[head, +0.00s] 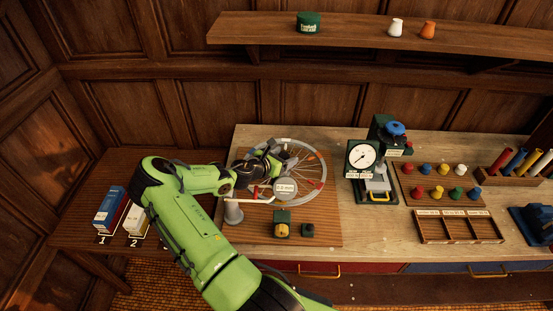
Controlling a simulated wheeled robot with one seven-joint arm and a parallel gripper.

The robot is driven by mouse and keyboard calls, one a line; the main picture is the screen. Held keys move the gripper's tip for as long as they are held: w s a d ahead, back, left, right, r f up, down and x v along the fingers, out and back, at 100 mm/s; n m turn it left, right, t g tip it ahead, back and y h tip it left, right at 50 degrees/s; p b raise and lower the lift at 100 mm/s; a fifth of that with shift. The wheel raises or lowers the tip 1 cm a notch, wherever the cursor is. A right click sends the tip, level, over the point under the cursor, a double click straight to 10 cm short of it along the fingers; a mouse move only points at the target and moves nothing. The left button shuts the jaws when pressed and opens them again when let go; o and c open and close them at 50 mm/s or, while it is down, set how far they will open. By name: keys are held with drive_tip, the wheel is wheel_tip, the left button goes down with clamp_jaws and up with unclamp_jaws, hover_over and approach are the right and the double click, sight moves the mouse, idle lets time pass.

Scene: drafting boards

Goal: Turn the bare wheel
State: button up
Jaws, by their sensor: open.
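The bare wheel (322,193), a spoked rim with no tyre and a few red and orange marks, stands over a brown board on the bench. A round tag reading about "0.2 mm" (285,188) is in front of its spokes. My gripper (284,157) is at the upper left part of the wheel, partly hidden by my own green arm. Its jaws are open. I cannot tell whether the fingers touch the rim or spokes. A red-and-white piece (262,194) shows beside the wheel's left side.
A grey cylinder (233,212), a small yellow-and-green item (282,228) and a dark block (307,230) stand near the wheel. A dial gauge (363,157), peg board (440,184) and divided tray (459,227) are to the right. A shelf (370,32) runs above.

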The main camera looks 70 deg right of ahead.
drive_tip(key=v, duration=1.5)
drive_tip(key=shift+a+b, duration=0.15)
drive_tip(key=shift+b, duration=0.25)
drive_tip(key=shift+w, duration=0.1)
drive_tip(key=shift+w+a+f+m, duration=0.1)
drive_tip(key=shift+a+f+m, duration=0.05)
drive_tip(key=shift+a+m, duration=0.2)
drive_tip(key=w+a+r+m+t+y+b, duration=0.1)
drive_tip(key=w+a+m+t+y, duration=0.3)
drive_tip(key=a, duration=0.5)
drive_tip(key=w+a+r+m+t+y+b, duration=0.1)
drive_tip(key=a+m+y+b, duration=0.1)
drive_tip(key=a+m+y, duration=0.55)
drive_tip(key=s+a+r+t, duration=0.1)
drive_tip(key=s+a+r, duration=0.2)
drive_tip(key=a, duration=0.3)
drive_tip(key=s+a+r+m+t+y+b, duration=0.1)
drive_tip(key=s+a+r+t, duration=0.1)
drive_tip(key=a, duration=0.5)
drive_tip(key=s+a+r+m+t+b, duration=0.1)
drive_tip(key=s+a+r, duration=0.3)
drive_tip(key=a+r, duration=0.2)
drive_tip(key=shift+s+a+r+t, duration=0.2)
drive_tip(key=shift+s+a+t, duration=0.05)
drive_tip(key=shift+t, duration=0.15)
